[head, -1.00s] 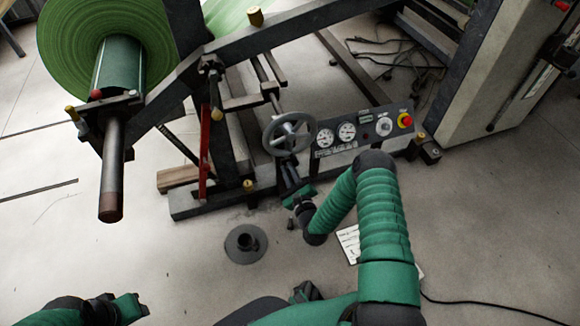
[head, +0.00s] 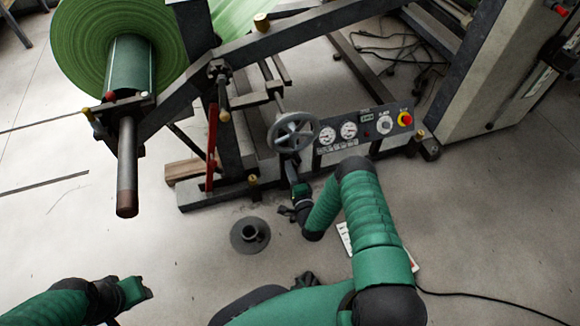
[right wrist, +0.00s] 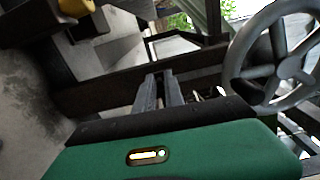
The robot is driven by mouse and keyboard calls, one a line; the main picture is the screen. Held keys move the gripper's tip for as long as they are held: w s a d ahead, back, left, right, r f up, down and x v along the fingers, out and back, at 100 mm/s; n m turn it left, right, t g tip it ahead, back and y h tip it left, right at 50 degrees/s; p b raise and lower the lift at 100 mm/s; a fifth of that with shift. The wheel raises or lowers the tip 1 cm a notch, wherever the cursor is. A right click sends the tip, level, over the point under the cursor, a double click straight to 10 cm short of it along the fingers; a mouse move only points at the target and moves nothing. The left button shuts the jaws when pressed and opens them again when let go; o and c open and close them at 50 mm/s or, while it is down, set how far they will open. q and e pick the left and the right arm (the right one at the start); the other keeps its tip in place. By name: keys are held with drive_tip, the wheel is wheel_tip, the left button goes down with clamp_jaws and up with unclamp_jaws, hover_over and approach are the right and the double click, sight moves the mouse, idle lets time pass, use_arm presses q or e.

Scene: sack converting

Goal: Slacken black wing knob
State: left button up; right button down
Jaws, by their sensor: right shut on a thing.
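My right gripper (head: 290,168) points up under the grey handwheel (head: 293,132), left of the control panel. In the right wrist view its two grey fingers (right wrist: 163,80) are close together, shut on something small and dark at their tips. This is likely the black wing knob, but its shape is hidden by the fingers and too small to make out. The handwheel also shows in the right wrist view (right wrist: 238,75), to the right of the fingers and apart from them. My left gripper (head: 140,291) is low at the left, over bare floor; its jaws are too unclear to read.
The control panel (head: 365,128) with gauges and a red button stands right of the handwheel. A green roll (head: 75,45) and its shaft (head: 127,170) jut out at the left. A red lever (head: 211,150) is near the frame. A round black base (head: 250,236) stands on the floor.

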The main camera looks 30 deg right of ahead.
drive_tip(key=d+n+p, duration=0.1)
drive_tip(key=n, duration=1)
drive_tip(key=d+n+p, duration=0.1)
drive_tip(key=n+p, duration=0.1)
drive_tip(key=n, duration=0.9)
drive_tip(key=s+d+n+p, duration=0.1)
drive_tip(key=n+p, duration=0.1)
drive_tip(key=n, duration=1)
drive_tip(key=shift+d+f, duration=0.2)
drive_tip(key=shift+f, duration=0.15)
drive_tip(key=c, duration=1.5)
unclamp_jaws()
drive_tip(key=shift+w+a, duration=0.1)
drive_tip(key=shift+c, duration=0.2)
